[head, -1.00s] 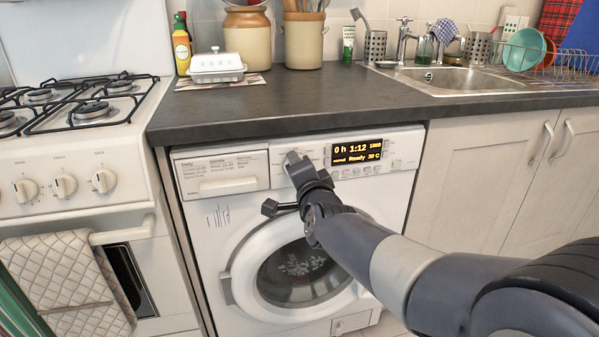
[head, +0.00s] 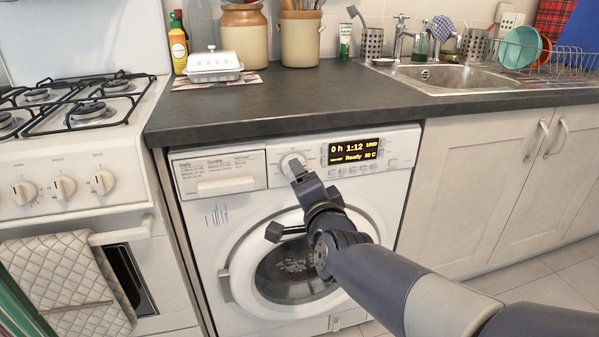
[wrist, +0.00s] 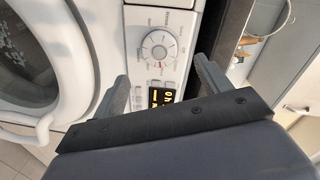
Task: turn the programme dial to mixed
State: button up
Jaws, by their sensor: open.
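The washer (head: 215,245) stands under the counter. Its programme dial (head: 292,162) is on the front panel, left of the lit display (head: 353,151), which reads 0 h 1:12 and Ready.
The washer door (head: 290,270) is below the panel, and the detergent drawer (head: 220,176) is left of the dial. The dark counter edge (head: 290,125) overhangs the panel. The stove (head: 70,160) stands to the left, cupboards (head: 490,190) to the right.

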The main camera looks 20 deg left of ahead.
jog(key=shift+v, duration=1.9)
jog(key=shift+w+a, duration=0.1)
jog(key=r+b+x, duration=0.1)
jog(key=x, duration=0.9)
jog(key=shift+w+f, duration=0.3)
jog(key=shift+f, duration=0.25)
jog(key=shift+s, duration=0.1)
